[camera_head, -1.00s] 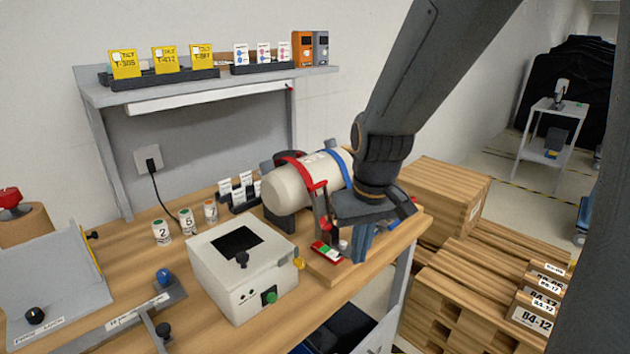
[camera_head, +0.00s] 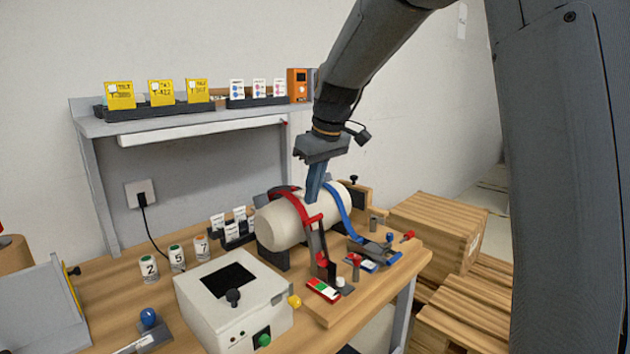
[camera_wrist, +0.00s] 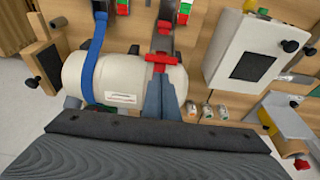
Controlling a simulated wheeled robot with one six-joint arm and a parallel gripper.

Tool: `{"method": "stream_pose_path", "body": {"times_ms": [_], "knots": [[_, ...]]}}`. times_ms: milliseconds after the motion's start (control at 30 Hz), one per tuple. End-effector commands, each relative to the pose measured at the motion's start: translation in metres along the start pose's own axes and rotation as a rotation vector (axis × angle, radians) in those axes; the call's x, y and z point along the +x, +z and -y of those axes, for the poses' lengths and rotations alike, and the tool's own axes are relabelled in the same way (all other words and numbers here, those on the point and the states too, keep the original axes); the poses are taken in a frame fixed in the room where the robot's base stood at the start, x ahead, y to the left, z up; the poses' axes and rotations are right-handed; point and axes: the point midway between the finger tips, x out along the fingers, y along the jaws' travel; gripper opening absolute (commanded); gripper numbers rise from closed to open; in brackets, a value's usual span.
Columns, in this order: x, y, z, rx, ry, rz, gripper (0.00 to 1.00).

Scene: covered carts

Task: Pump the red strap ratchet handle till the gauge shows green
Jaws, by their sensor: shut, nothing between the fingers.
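The cream cylinder (camera_head: 290,222) lies on the workbench with a red strap (camera_head: 298,200) and a blue strap (camera_head: 345,212) over it. The red strap's ratchet handle (camera_head: 315,218) has a red crossbar at the top of a dark upright lever. The crossbar also shows in the wrist view (camera_wrist: 160,58). The small gauge (camera_head: 324,290) in front shows red, green and white patches; its reading is too small to tell. My gripper (camera_head: 314,197) is shut and empty, pointing down over the cylinder just behind the crossbar. In the wrist view its fingers (camera_wrist: 162,85) end close to the crossbar; contact is unclear.
The blue strap's ratchet (camera_head: 370,250) lies low to the right. A white box (camera_head: 235,300) with knobs stands at front left, beside several numbered cups (camera_head: 176,258). A shelf (camera_head: 180,128) with cards overhangs the back. Wooden crates (camera_head: 435,225) stand right of the bench.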

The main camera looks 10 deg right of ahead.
Motion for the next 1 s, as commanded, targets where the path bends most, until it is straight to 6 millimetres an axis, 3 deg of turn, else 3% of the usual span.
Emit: {"method": "stream_pose_path", "body": {"times_ms": [200, 367, 1000], "knots": [[0.034, 0.000, 0.001, 0.000, -0.002, 0.002, 0.00], [0.047, 0.000, 0.001, 0.000, -0.001, 0.000, 0.00], [0.050, 0.003, -0.001, 0.001, 0.002, -0.029, 0.00]]}}
